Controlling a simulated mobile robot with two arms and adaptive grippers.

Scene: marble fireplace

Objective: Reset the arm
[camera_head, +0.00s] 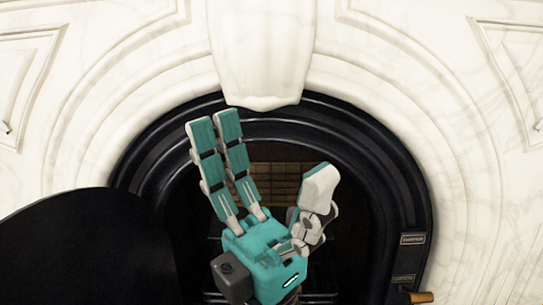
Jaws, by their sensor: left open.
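My left gripper (268,170) stands upright in the middle of the view, in front of the fireplace opening. It has a teal and grey body with two long fingers on the left and a thicker finger on the right. The fingers are spread apart and nothing is between them. My right gripper is not in view. The lower part of the left arm is cut off by the bottom edge.
A white marble fireplace (92,75) with a keystone (262,50) surrounds a black arched metal insert (385,165). A brick back (273,185) shows inside. A black rounded shape (85,250) fills the lower left. An orange-brown knob (421,297) is at lower right.

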